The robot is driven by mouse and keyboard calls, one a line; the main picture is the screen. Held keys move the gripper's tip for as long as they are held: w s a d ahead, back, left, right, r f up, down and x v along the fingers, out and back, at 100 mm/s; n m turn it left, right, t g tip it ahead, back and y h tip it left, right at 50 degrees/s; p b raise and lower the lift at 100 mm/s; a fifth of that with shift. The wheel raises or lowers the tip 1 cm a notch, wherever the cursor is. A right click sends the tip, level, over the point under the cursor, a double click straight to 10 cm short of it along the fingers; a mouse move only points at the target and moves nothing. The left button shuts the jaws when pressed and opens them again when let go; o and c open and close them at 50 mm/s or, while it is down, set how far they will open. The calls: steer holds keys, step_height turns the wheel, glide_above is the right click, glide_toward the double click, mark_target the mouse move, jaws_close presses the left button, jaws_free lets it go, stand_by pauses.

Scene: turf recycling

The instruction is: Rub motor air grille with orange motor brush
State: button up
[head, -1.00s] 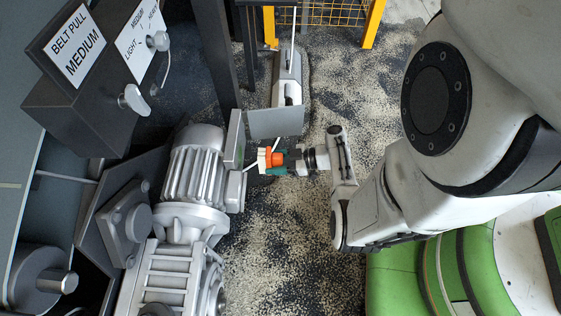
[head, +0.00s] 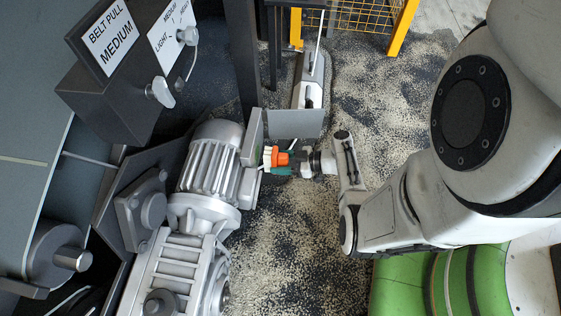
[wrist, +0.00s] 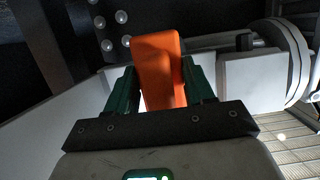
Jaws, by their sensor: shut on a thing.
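The orange motor brush (head: 283,159) is held in my gripper (head: 280,165), just right of the grey motor (head: 208,165). In the wrist view its orange block (wrist: 158,70) stands between the green fingers of my gripper (wrist: 160,85), which are shut on it. The brush's pale end points toward the motor. It is very close to the motor's side box (head: 252,140); I cannot tell whether they touch. The motor's ribbed housing shows from above, but I cannot make out the air grille clearly in either view.
A control box (head: 130,75) labelled "BELT PULL MEDIUM" stands at the upper left. A grey plate (head: 296,124) is just above my gripper. A dark post (head: 243,60) rises behind the motor. Yellow fencing (head: 350,18) stands at the back. Pale granules cover the floor.

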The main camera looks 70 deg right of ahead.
mark_target(277, 161)
steer(key=shift+w+a, duration=0.1)
steer(key=shift+w, duration=0.95)
steer(key=shift+r, duration=0.1)
steer(key=shift+s+r+p, duration=0.15)
steer(key=shift+r+p, duration=1.15)
steer(key=shift+r, duration=0.7)
steer(key=shift+w+r+p, duration=0.2)
steer(key=shift+r+p, duration=1.25)
steer(key=shift+r, duration=0.55)
steer(key=shift+s+r+p, duration=0.1)
steer(key=shift+r+p, duration=1.3)
steer(key=shift+r, duration=0.55)
steer(key=shift+a, duration=0.95)
steer(key=f+b, duration=0.8)
steer(key=b, duration=0.1)
steer(key=shift+s+f, duration=0.2)
